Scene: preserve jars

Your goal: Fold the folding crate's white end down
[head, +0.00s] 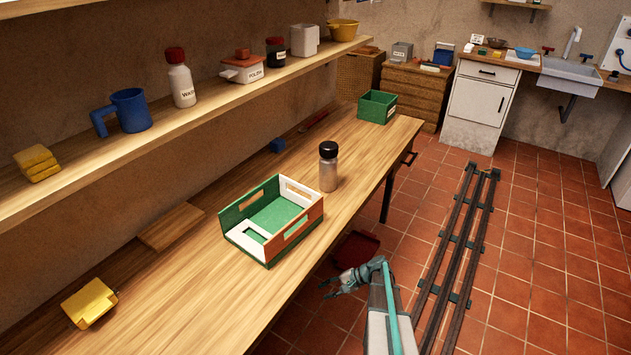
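The folding crate (263,262) stands on the wooden bench, with a green floor, a green long wall at the back and an orange-brown long wall at the front. Its white far end (300,193), with a window slot, stands upright. A second white panel with a cutout (238,233) is at the near end; it looks laid flat inward over the floor. My gripper (328,289) is off the bench's front edge, to the right of and below the crate in the picture. Its fingers look apart and empty, touching nothing.
A dark-capped jar (328,168) stands close behind the crate's right side. A wooden board (171,227) and a yellow object (90,303) lie to the left. A green box (377,106) stands at the far bench end. A shelf (210,98) overhangs the back. The bench front is clear.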

